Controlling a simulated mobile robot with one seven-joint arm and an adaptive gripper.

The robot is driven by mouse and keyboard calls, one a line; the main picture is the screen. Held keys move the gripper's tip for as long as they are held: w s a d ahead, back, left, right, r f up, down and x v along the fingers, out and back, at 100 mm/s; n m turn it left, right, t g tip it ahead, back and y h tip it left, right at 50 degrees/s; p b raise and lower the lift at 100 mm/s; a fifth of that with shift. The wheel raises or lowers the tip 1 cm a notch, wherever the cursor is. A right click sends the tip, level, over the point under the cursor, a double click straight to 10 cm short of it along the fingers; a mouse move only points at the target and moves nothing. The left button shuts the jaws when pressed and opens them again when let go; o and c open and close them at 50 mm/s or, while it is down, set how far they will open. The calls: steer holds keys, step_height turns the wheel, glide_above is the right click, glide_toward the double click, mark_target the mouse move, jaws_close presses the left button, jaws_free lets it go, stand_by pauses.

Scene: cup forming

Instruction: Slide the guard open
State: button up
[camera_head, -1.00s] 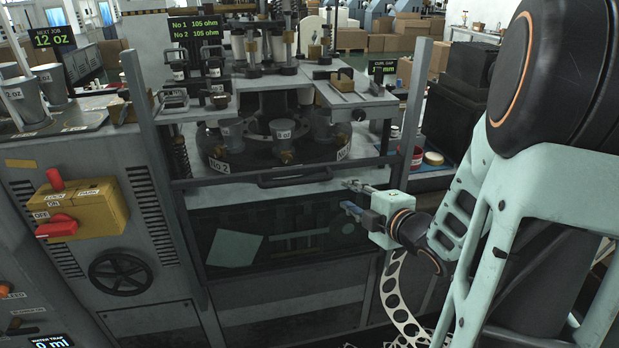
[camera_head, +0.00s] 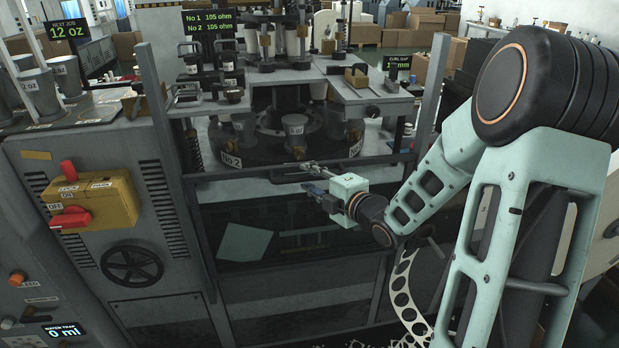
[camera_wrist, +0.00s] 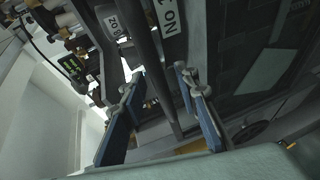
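The guard is a dark see-through panel (camera_head: 310,232) with a top rail (camera_head: 225,178) between two upright posts. It sits low on the machine front, below the exposed turntable (camera_head: 262,157) with its cups. Its handle on the top rail is largely hidden behind my gripper (camera_head: 306,177) in the head view. My gripper is open, at the rail's middle right. In the wrist view a dark bar (camera_wrist: 148,50) runs between the two blue fingers of my gripper (camera_wrist: 160,75), with gaps at both sides. I cannot tell whether this bar is the handle or the rail.
A yellow switch box (camera_head: 105,205) with red knobs and a handwheel (camera_head: 132,266) are at the left. Posts (camera_head: 160,95) flank the guard. A shelf (camera_head: 350,88) overhangs the turntable. A punched metal strip (camera_head: 402,290) hangs below my arm.

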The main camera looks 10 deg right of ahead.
steer(key=shift+w+a, duration=0.1)
steer(key=shift+w, duration=0.15)
jaws_close()
stand_by(0.3)
